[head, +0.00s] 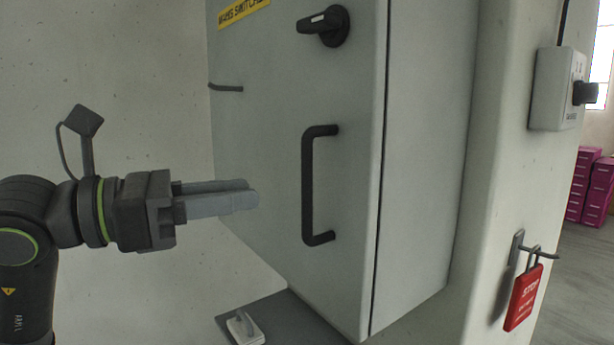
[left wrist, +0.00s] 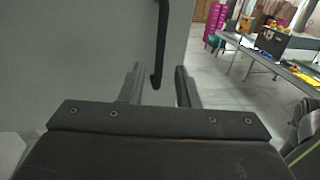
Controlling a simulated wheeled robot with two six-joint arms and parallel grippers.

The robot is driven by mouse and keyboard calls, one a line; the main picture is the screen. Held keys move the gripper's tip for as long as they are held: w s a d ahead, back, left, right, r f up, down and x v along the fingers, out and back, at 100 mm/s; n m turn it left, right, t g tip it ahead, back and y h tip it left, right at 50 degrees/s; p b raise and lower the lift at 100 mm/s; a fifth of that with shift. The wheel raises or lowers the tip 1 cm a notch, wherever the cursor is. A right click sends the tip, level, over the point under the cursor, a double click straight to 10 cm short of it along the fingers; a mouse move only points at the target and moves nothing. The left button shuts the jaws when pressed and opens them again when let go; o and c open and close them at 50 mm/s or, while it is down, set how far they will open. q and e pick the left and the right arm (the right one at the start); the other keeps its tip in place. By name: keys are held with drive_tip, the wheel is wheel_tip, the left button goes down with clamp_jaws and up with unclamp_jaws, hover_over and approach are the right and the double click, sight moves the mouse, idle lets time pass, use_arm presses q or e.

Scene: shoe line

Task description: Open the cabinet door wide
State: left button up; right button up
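The grey cabinet door (head: 270,110) faces left in the head view and looks shut. It carries a black upright bar handle (head: 308,185) and, above that, a black rotary knob (head: 325,26). My left gripper (head: 252,196) is level with the handle, a short gap to its left, and points at it. In the left wrist view, my left gripper (left wrist: 158,88) has its two fingers apart with nothing held. The lower end of the handle (left wrist: 161,45) shows beyond and between the fingertips. My right gripper is not in view.
A grey box with a black knob (head: 557,90) and a red tag on a hook (head: 524,297) are on the wall right of the cabinet. A small pale object (head: 245,327) lies on the grey ledge below. The left wrist view shows a table (left wrist: 265,62) farther off.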

use_arm(q)
drive_tip(key=p, duration=0.2)
hover_over(307, 232)
drive_tip(key=a, duration=0.2)
drive_tip(key=shift+p+x, duration=0.3)
drive_tip(key=shift+x, duration=0.75)
drive_tip(key=shift+s, duration=0.1)
clamp_jaws()
